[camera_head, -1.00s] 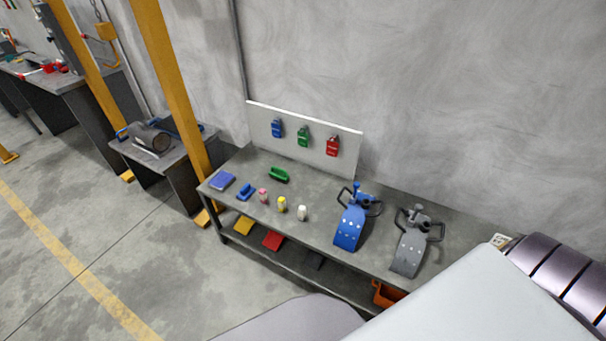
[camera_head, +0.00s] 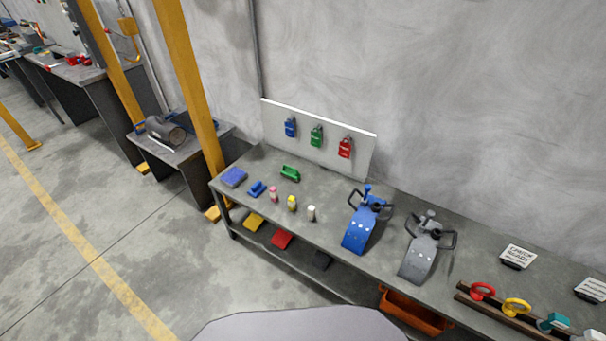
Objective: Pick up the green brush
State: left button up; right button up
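The green brush (camera_head: 290,173) lies on the grey workbench (camera_head: 334,245), towards its back left, just in front of the white upright board. Nothing covers it. A smaller blue brush-like item (camera_head: 257,189) lies to its left and nearer the front edge. Neither of my grippers shows in the head view, so I cannot see whether they are open or shut. A pale rounded surface at the bottom middle seems to be part of my own body.
A white board (camera_head: 270,121) holds blue, green and red padlock-like tags. Small bottles (camera_head: 291,203) stand in front of the brush. Blue (camera_head: 362,225) and grey (camera_head: 424,250) clamp-like devices stand to the right. A yellow post (camera_head: 190,85) rises at the bench's left end. Floor at left is clear.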

aim_at(289, 172)
jog(key=i+j+z, duration=0.2)
jog(key=j+z, duration=0.15)
jog(key=i+j+z, duration=0.15)
jog(key=j+z, duration=0.2)
jog(key=j, duration=0.2)
jog(key=j+z, duration=0.35)
jog(key=j, duration=0.15)
jog(key=j+z, duration=0.35)
jog(key=j, duration=0.2)
jog(key=j+z, duration=0.35)
jog(key=j, duration=0.2)
jog(key=k+j+z, duration=0.1)
jog(key=j+z, duration=0.3)
jog(key=k+j+z, duration=0.2)
jog(key=j+z, duration=0.15)
jog(key=j, duration=0.2)
jog(key=k+j+z, duration=0.2)
jog(key=j+z, duration=0.15)
jog(key=j, duration=0.1)
